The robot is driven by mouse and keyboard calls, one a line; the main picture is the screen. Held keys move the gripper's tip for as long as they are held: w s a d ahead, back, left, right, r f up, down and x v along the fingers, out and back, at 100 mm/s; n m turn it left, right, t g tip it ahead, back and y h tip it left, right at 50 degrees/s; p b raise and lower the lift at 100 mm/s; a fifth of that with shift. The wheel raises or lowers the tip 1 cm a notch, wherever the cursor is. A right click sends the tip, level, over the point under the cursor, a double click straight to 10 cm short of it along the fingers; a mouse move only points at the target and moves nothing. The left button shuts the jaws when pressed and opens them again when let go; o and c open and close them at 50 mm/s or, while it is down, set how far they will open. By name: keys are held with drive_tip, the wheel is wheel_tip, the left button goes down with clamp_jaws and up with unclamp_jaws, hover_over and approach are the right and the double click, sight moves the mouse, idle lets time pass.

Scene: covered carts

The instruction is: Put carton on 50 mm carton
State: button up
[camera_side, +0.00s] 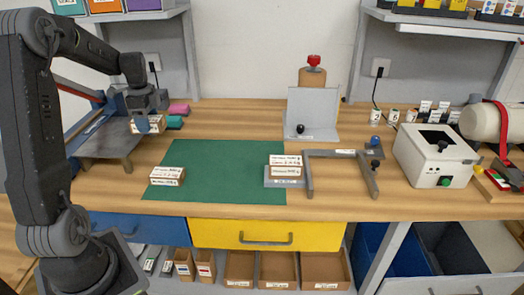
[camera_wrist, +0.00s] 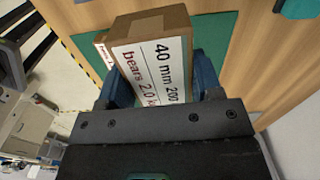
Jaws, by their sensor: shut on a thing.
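My gripper (camera_side: 147,112) is at the left, raised above the grey metal plate, and is shut on a brown carton (camera_side: 150,125) with a white label. In the wrist view the held carton (camera_wrist: 165,22) sits between the two blue fingers; its label reads "40 mm 200" and "bears 2.0", the rest cut off. One carton (camera_side: 167,176) lies on the left front of the green mat (camera_side: 225,165). Two cartons (camera_side: 285,165) appear stacked on a small grey block (camera_side: 285,182) at the mat's right. Their labels are too small to read, so I cannot tell which is 50 mm.
A grey bracket (camera_side: 340,154) stands right of the stack, with a white box (camera_side: 436,150) beyond it. A grey upright panel (camera_side: 312,112) stands behind the mat. Pink (camera_side: 180,108) and teal (camera_side: 174,122) blocks lie near my gripper. The mat's middle is clear.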

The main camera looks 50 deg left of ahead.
drive_tip(key=w+d+r+m, duration=0.3)
drive_tip(key=w+d+m, duration=0.2)
drive_tip(key=w+d, duration=0.55)
drive_tip(key=w+d+r+m, duration=0.4)
drive_tip(key=w+d, duration=0.4)
drive_tip(key=d, duration=0.5)
hover_over(286, 160)
wheel_tip(286, 160, down, 7)
drive_tip(key=shift+a, duration=0.1)
drive_tip(key=shift+f, duration=2.1)
drive_tip(key=shift+f, duration=0.1)
drive_tip(key=o, duration=1)
drive_tip(key=shift+o, duration=0.2)
